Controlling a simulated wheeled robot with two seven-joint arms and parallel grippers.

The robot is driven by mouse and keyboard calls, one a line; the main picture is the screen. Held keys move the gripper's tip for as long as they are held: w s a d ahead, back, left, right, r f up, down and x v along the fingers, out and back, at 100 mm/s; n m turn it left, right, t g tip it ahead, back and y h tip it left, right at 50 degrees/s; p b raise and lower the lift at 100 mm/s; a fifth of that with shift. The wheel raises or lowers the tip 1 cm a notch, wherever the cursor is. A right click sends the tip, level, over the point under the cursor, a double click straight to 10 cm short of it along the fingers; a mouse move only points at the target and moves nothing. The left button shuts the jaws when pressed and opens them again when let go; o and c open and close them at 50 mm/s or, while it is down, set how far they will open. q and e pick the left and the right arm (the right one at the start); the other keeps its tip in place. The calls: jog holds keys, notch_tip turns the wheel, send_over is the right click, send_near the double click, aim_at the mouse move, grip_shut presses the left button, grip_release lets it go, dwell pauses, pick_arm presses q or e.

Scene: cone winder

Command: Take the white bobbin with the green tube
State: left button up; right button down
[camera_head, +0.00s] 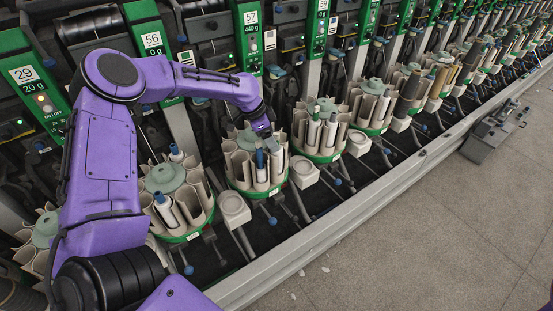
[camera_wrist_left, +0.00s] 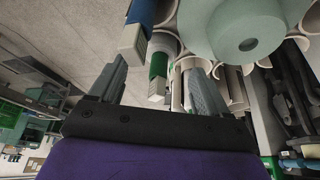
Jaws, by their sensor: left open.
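My left gripper (camera_head: 264,130) is over the round magazine (camera_head: 262,191) with a green base, second from the left among those in clear view. In the left wrist view, my gripper (camera_wrist_left: 157,85) is open, with its two fingers apart. A bobbin with a green tube (camera_wrist_left: 158,66) and a whitish body lies in the gap between the fingers as seen there, not clamped. A bobbin with a blue tube (camera_wrist_left: 142,12) is beside it, close to one finger. In the head view a blue-tipped bobbin (camera_head: 260,160) stands in this magazine; my gripper partly hides the pockets. My right gripper is out of view.
A pale green hub (camera_wrist_left: 247,32) is close beside the fingers. Neighbouring magazines stand on both sides, the left one (camera_head: 181,235) holding blue-tipped bobbins and the right one (camera_head: 317,156) holding more bobbins.

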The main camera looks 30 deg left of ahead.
aim_at(279, 154)
pick_arm(q)
jog(key=x, duration=0.2)
jog(key=shift+w+d+f, duration=0.2)
jog(key=shift+f, duration=0.15)
jog(key=c, duration=1)
jog(key=shift+o, duration=0.2)
jog(key=shift+r, duration=0.2)
